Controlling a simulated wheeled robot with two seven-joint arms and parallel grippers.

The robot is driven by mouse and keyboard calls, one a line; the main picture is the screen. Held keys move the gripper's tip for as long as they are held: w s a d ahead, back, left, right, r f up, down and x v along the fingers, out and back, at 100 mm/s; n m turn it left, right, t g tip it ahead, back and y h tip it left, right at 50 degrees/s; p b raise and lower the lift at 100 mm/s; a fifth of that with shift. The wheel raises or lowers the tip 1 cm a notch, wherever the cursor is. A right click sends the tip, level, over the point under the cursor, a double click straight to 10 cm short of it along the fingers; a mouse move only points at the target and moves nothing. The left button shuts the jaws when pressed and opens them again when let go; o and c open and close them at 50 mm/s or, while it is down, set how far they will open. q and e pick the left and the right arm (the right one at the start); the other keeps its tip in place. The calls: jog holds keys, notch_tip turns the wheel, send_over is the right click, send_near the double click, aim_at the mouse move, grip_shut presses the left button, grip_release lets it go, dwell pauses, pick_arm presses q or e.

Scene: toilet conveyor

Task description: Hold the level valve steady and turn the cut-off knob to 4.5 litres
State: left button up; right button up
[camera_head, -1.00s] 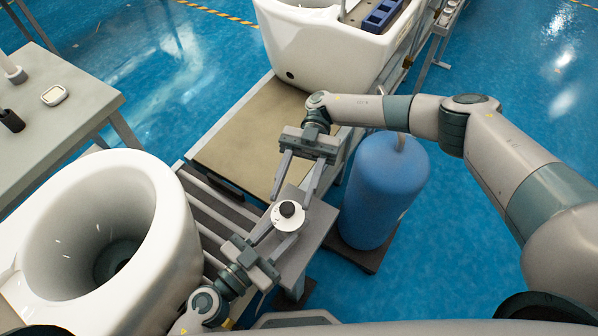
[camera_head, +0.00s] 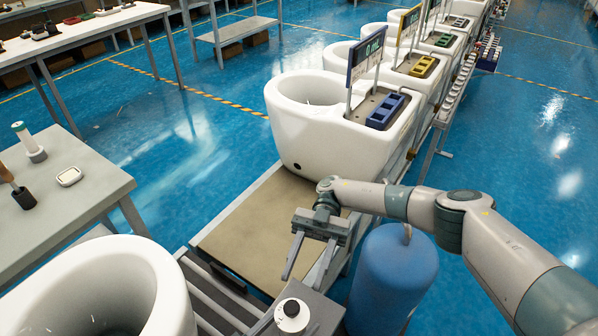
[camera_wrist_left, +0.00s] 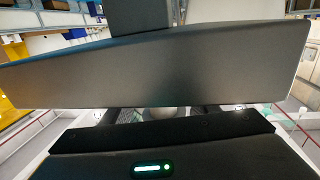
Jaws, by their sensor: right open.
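The level valve (camera_head: 291,319) shows in the head view as a small white round body on a grey stand at the bottom edge. The dark cut-off knob (camera_head: 291,308) sits on top of it; its scale is too small to read. My right gripper (camera_head: 302,282) is open and empty, its fingers pointing down toward the valve, just behind it and apart from the knob. Of my left gripper (camera_head: 264,322) only a bit of finger shows beside the valve; the rest is below the picture.
A white toilet (camera_head: 100,290) stands at the lower left, another (camera_head: 320,125) behind on the conveyor (camera_head: 262,228). A blue tank (camera_head: 392,275) stands right of the valve's stand. A grey table (camera_head: 85,185) is at the left.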

dwell(0.3)
pick_arm(q)
jog(key=v, duration=1.2)
